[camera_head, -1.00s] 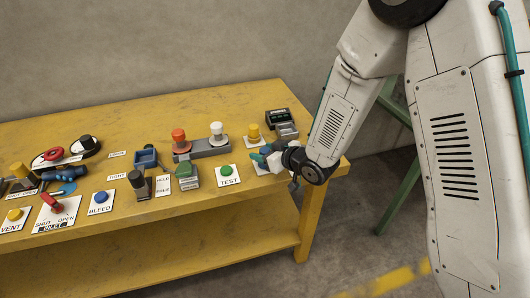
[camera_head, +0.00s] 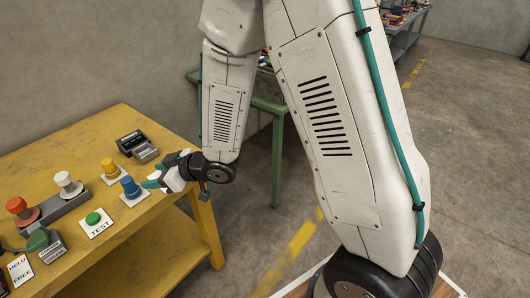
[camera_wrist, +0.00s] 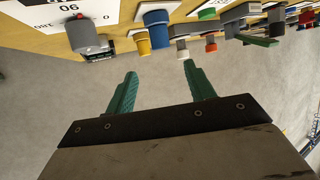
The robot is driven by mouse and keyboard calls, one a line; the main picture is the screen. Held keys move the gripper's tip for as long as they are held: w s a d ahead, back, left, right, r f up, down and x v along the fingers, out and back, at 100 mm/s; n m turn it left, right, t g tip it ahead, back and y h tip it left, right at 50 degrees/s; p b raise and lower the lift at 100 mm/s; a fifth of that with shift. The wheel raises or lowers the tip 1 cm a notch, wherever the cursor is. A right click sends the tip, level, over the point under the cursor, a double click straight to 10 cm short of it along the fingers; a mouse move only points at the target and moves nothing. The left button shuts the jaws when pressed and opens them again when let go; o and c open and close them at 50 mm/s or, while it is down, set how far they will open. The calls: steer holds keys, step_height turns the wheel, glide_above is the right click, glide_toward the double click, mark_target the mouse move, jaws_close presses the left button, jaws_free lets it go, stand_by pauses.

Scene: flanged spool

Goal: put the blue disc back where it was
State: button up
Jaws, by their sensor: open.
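A blue, round, knob-like piece (camera_head: 130,187) stands upright on a white plate near the bench's front right corner. It also shows in the wrist view (camera_wrist: 155,28) at the top, beyond my fingers. I cannot tell whether it is the task's blue disc; no loose disc shows now. My gripper (camera_head: 148,181) is just right of the blue piece in the head view, its teal fingers pointing at it. In the wrist view my gripper (camera_wrist: 159,70) is open with nothing between the fingers, and a gap shows between the fingertips and the blue piece.
A yellow knob (camera_head: 109,167) stands behind the blue piece. A green TEST button (camera_head: 94,218), a white-topped post (camera_head: 66,182) and an orange-topped post (camera_head: 19,207) are to the left. A dark display box (camera_head: 132,142) is at the back. The floor right of the bench (camera_head: 50,160) is clear.

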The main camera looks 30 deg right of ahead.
steer(key=s+d+r+m+g+h, duration=0.1)
steer(key=s+d+r+m+h, duration=0.15)
steer(key=d+r+h, duration=0.5)
steer(key=s+d+r+m+h, duration=0.2)
steer(key=d+r+m, duration=0.15)
steer(key=d, duration=0.65)
steer(key=s+d+r+m+g, duration=0.1)
steer(key=s+r+g, duration=0.1)
steer(key=s, duration=0.6)
steer(key=s+d+r+m+g, duration=0.1)
steer(key=s+d+r+g, duration=0.1)
steer(key=s, duration=0.7)
steer(key=s+d+r+m+g, duration=0.1)
steer(key=s+r+g, duration=0.2)
steer(key=s, duration=0.6)
steer(key=shift+d+r, duration=0.35)
steer(key=shift+r, duration=0.05)
